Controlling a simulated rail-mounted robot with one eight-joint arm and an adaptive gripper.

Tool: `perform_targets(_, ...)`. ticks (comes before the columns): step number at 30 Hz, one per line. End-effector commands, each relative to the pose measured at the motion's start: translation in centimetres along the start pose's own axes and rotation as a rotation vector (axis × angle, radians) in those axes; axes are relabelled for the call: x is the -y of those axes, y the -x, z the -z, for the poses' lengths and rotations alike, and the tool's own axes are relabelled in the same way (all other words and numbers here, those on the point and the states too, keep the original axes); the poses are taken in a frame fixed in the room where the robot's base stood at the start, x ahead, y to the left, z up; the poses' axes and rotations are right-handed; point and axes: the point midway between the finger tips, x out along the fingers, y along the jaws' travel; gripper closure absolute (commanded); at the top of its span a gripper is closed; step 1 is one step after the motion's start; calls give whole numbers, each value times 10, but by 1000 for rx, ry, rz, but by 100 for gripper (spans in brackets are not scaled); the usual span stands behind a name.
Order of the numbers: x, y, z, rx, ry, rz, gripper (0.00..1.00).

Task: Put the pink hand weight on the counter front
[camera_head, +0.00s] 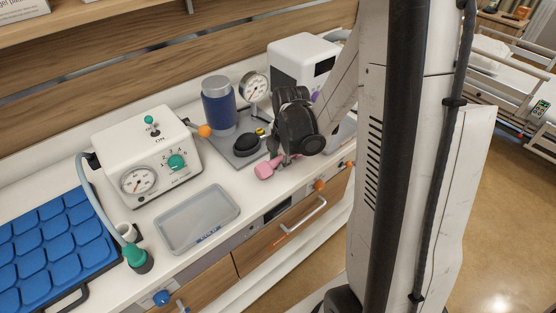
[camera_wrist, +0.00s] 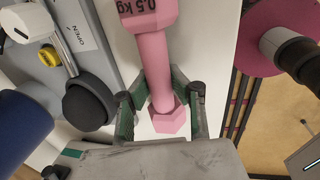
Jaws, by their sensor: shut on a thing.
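The pink hand weight (camera_head: 267,168) is at the front part of the white counter (camera_head: 172,268), below my gripper (camera_head: 285,157) in the head view. In the wrist view the weight (camera_wrist: 155,62) is marked 0.5 kg, and my gripper (camera_wrist: 160,100) has its green-edged fingers on either side of the handle, close to one hexagonal end. My gripper is shut on the handle. Part of the weight is hidden behind the gripper in the head view, and I cannot tell whether it touches the counter.
A grey tray (camera_head: 236,152) with a blue canister (camera_head: 218,106) and a gauge (camera_head: 254,87) stands left of the weight. A clear bin (camera_head: 197,219), a white regulator box (camera_head: 147,160) and a blue pill organiser (camera_head: 50,245) are further left. A white device (camera_head: 300,62) stands behind.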

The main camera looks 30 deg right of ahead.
Motion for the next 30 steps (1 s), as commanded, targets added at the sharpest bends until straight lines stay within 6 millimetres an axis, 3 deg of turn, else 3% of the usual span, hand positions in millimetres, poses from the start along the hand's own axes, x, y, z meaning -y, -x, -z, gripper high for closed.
perform_targets(11, 1, -4, 0, 0, 0, 0, 100)
perform_targets(12, 1, -3, 0, 0, 0, 0, 81)
perform_targets(16, 0, -3, 0, 0, 0, 0, 65)
perform_targets(25, 0, -1, 0, 0, 0, 0, 65)
perform_targets(30, 0, 9, 0, 0, 0, 0, 65)
